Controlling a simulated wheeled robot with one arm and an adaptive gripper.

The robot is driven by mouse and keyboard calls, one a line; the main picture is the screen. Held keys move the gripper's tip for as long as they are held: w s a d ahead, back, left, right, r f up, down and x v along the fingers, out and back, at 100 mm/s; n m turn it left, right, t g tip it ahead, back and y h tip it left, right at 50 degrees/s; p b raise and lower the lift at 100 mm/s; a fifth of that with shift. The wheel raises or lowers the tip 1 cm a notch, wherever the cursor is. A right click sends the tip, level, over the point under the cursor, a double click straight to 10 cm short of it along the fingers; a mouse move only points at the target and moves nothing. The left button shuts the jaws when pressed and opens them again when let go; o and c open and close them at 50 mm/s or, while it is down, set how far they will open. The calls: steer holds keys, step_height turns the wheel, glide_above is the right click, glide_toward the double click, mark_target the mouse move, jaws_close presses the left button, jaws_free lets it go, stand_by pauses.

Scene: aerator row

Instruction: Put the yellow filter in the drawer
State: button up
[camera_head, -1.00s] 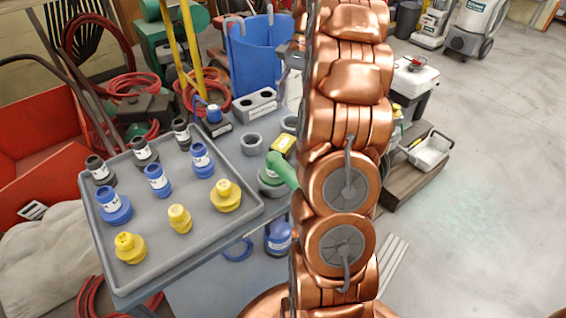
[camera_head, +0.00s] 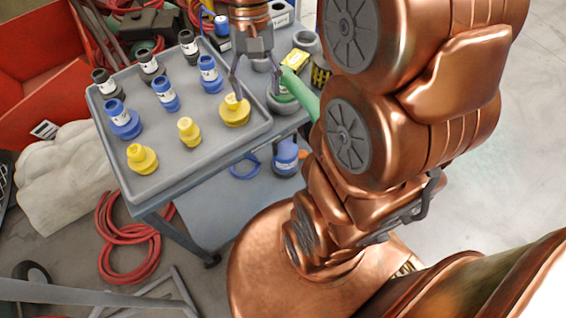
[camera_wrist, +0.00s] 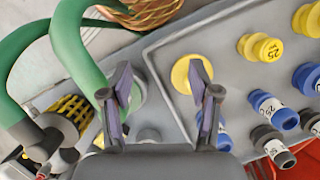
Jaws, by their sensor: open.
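Several yellow stepped pieces stand on the grey tray: a wide one (camera_head: 234,110), a small one (camera_head: 189,130) and one at the near left corner (camera_head: 141,158). A yellow-and-black mesh cylinder (camera_wrist: 72,112) lies beside the green hose in the wrist view. I cannot tell which is the filter. My gripper (camera_head: 254,84) is open and empty, above the tray's right edge beside the wide yellow piece. In the wrist view, my right finger partly covers that piece (camera_wrist: 181,75), and my gripper (camera_wrist: 165,95) has nothing between its fingers. I see no drawer clearly.
The tray (camera_head: 215,147) also holds blue pieces (camera_head: 122,120) and black pieces (camera_head: 150,65). A green curved handle (camera_head: 300,95) and grey rings (camera_head: 306,40) stand right of the tray. Clear floor (camera_head: 500,160) lies at right; a red hose (camera_head: 125,245) lies on the floor.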

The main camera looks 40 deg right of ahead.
steer(key=s+a+f+n+h, duration=0.1)
steer(key=s+a+f+n, duration=0.1)
steer(key=s, duration=0.5)
steer(key=s+a+f+n, duration=0.3)
steer(key=s+f, duration=0.1)
steer(key=s, duration=0.3)
steer(key=shift+s+h, duration=0.25)
steer(key=shift+h, duration=0.15)
